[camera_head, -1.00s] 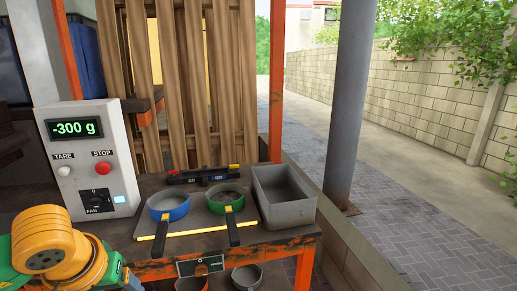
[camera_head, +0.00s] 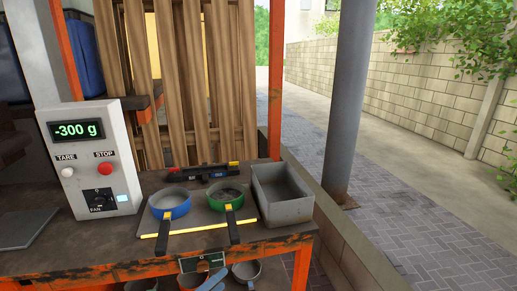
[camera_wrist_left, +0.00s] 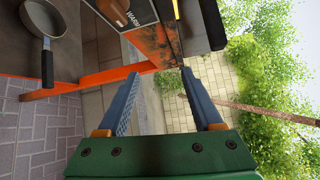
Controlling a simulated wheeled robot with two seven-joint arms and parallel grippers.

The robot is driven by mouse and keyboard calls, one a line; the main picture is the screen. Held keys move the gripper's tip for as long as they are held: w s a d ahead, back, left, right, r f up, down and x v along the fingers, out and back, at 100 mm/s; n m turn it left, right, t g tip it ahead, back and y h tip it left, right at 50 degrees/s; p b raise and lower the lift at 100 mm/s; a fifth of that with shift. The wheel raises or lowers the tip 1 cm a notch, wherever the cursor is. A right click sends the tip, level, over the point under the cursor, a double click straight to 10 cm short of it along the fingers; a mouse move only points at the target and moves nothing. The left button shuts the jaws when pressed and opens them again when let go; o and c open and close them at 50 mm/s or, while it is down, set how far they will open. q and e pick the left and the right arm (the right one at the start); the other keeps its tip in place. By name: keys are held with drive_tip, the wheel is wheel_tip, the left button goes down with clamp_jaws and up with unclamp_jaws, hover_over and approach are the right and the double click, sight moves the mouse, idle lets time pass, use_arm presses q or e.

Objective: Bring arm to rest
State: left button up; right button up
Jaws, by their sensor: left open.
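My left gripper is open and empty in the left wrist view (camera_wrist_left: 160,80), its two blue fingers spread apart with nothing between them. In the head view only a bluish piece of the left gripper (camera_head: 213,280) shows at the bottom edge, in front of and below the bench's front edge. The rest of my left arm is out of the head view. My right gripper is not in view.
The workbench (camera_head: 110,250) carries a control box (camera_head: 90,160) reading -300 g, a blue-rimmed pan (camera_head: 171,212), a green-rimmed pan (camera_head: 239,204) and a grey bin (camera_head: 288,211). A flat grey plate (camera_head: 25,228) lies at left.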

use_arm(q)
drive_tip(key=s+a+f+n+g+y, duration=0.2)
drive_tip(key=s+a+f+n+y, duration=0.2)
drive_tip(key=s+f+n, duration=0.55)
drive_tip(key=s+a+f+n+g+y, duration=0.2)
drive_tip(key=s+a+f+n+y, duration=0.4)
drive_tip(key=f, duration=0.7)
drive_tip(key=s+f+n+g, duration=0.3)
drive_tip(key=s, duration=0.6)
drive_tip(key=s+d+f+n+g+p, duration=0.1)
drive_tip(key=s+f+n+g, duration=0.1)
drive_tip(key=s, duration=0.7)
drive_tip(key=s+f+n+g, duration=0.3)
drive_tip(key=s+f+n, duration=0.1)
drive_tip(key=s, duration=0.5)
drive_tip(key=shift+d+f+n+g, duration=0.3)
drive_tip(key=shift+d+f+n, duration=0.05)
drive_tip(key=shift+d+f, duration=0.05)
